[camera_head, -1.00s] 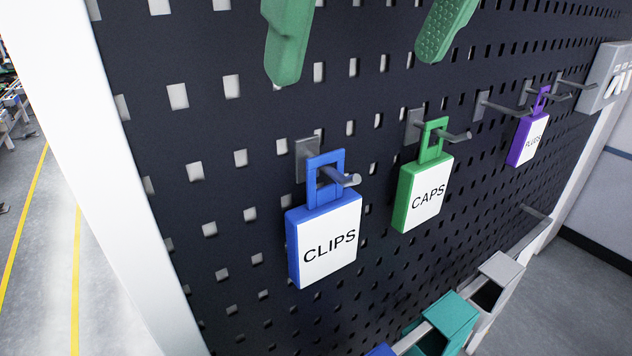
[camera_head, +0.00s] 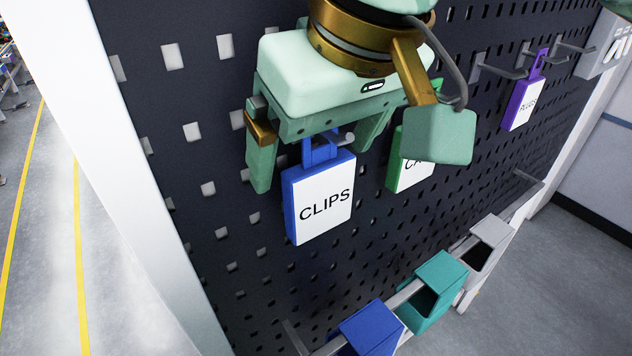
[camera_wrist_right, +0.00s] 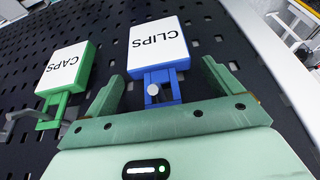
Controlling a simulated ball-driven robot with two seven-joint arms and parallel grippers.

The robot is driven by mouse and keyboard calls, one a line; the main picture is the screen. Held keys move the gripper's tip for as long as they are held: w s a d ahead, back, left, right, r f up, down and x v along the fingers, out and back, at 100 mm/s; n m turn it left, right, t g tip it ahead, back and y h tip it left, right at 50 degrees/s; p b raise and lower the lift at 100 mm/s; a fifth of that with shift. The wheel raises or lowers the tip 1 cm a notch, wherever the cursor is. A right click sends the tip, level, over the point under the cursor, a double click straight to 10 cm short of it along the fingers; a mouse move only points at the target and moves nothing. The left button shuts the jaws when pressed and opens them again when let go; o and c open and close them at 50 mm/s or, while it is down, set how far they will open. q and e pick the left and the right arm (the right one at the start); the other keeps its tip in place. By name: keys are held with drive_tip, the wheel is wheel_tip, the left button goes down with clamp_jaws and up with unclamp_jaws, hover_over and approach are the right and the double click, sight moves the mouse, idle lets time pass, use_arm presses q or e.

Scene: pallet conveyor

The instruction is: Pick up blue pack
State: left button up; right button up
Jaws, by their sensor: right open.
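The blue pack (camera_head: 320,197) with a white label reading CLIPS hangs by its blue loop from a peg on the dark pegboard. My right gripper (camera_head: 315,168) is open, with its fingers on either side of the pack's top part. Its palm hides part of the loop in the head view. In the right wrist view the blue pack (camera_wrist_right: 158,48) hangs between and beyond the two open fingers (camera_wrist_right: 160,85), with the peg tip showing in its loop. I see gaps between the fingers and the pack. My left gripper is not in view.
A green CAPS pack (camera_head: 396,172) hangs just right of the blue one, partly hidden by my gripper. A purple pack (camera_head: 522,105) hangs farther right. Blue (camera_head: 370,328), teal (camera_head: 436,285) and grey (camera_head: 488,240) bins sit below along the board.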

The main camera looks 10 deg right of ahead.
drive_tip(key=shift+s, duration=0.25)
drive_tip(key=c, duration=1.4)
drive_tip(key=shift+o, duration=0.2)
drive_tip(key=shift+w, duration=0.1)
drive_tip(key=shift+w+r, duration=0.1)
